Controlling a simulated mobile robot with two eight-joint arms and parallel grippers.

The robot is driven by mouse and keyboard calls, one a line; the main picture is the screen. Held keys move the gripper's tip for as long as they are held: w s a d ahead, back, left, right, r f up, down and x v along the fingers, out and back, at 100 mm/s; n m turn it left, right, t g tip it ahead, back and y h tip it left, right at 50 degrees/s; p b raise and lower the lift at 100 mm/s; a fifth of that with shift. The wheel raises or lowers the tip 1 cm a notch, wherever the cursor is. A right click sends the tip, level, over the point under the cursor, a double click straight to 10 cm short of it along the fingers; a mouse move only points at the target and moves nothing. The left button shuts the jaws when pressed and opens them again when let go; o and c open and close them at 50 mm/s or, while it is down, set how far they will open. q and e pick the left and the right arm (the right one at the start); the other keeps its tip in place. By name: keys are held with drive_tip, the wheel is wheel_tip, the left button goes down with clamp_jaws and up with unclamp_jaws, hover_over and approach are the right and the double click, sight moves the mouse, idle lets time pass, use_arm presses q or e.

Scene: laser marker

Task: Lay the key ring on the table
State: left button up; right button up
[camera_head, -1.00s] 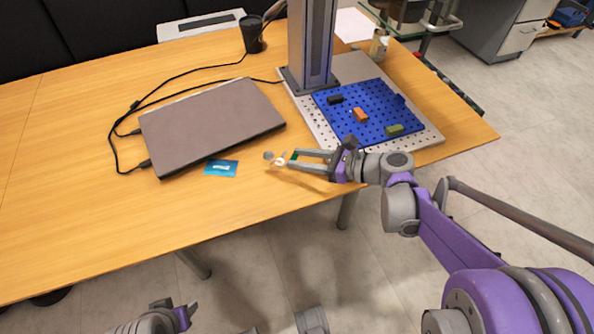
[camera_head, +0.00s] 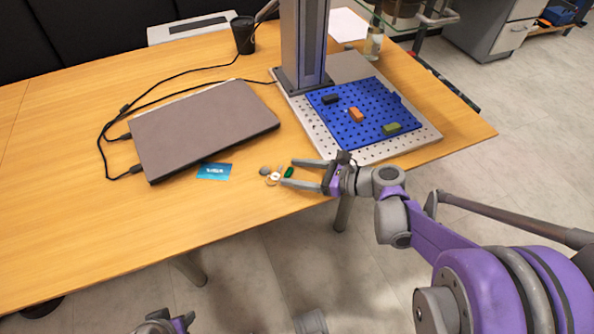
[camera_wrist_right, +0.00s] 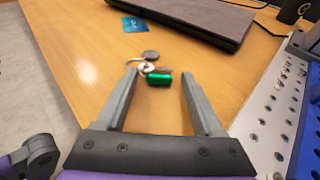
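The key ring (camera_head: 275,178) lies on the wooden table (camera_head: 200,222) near the front edge, with a metal ring, round grey discs and a green cylindrical piece (camera_head: 289,172). In the right wrist view the key ring (camera_wrist_right: 148,67) lies just beyond the fingertips, with the green piece (camera_wrist_right: 159,78) nearest me, in the gap's line. My right gripper (camera_head: 287,171) is open and empty, its fingers spread to either side of the green piece. My left gripper (camera_head: 180,320) shows only partly at the bottom edge, away from the table; its fingers are unclear.
A closed grey laptop (camera_head: 205,128) with cables and a blue card (camera_head: 214,171) lie left of the key ring. A perforated plate (camera_head: 420,138) with a blue board (camera_head: 350,125), small blocks and a grey column (camera_head: 303,45) stands to the right. The front left table is clear.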

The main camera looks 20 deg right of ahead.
drive_tip(key=shift+r, duration=0.1)
drive_tip(key=shift+r, duration=0.15)
drive_tip(key=p+v, duration=0.2)
drive_tip(key=v, duration=1)
drive_tip(key=shift+d, duration=0.15)
